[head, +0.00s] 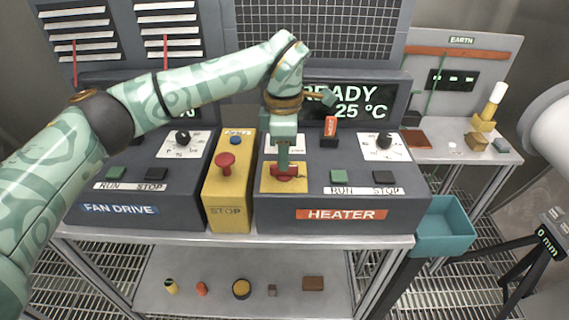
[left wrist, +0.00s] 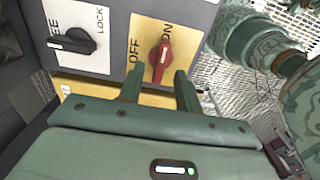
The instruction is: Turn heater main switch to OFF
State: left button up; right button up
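The heater main switch is a red knob (head: 287,171) on a yellow plate (head: 268,185) at the left of the heater panel. In the left wrist view the red knob (left wrist: 160,58) sits on a pale plate marked OFF and ON, and it leans toward the ON side. My left gripper (head: 283,166) points down at the knob. In the left wrist view my left gripper (left wrist: 157,78) is open, its fingers on either side of the knob. I cannot tell whether they touch it. My right gripper is not seen.
A black FREE/LOCK knob (left wrist: 75,42) is close beside the switch. The yellow STOP box with its red button (head: 226,160) stands left. Green RUN (head: 339,177) and black STOP (head: 383,177) buttons are to the right. A teal bin (head: 445,228) hangs at the right end.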

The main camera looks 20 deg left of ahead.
pick_arm(q)
notch_tip(320, 180, down, 2)
jog(key=shift+f, duration=0.55)
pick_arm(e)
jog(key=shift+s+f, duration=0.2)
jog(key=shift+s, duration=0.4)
pick_arm(q)
grip_shut()
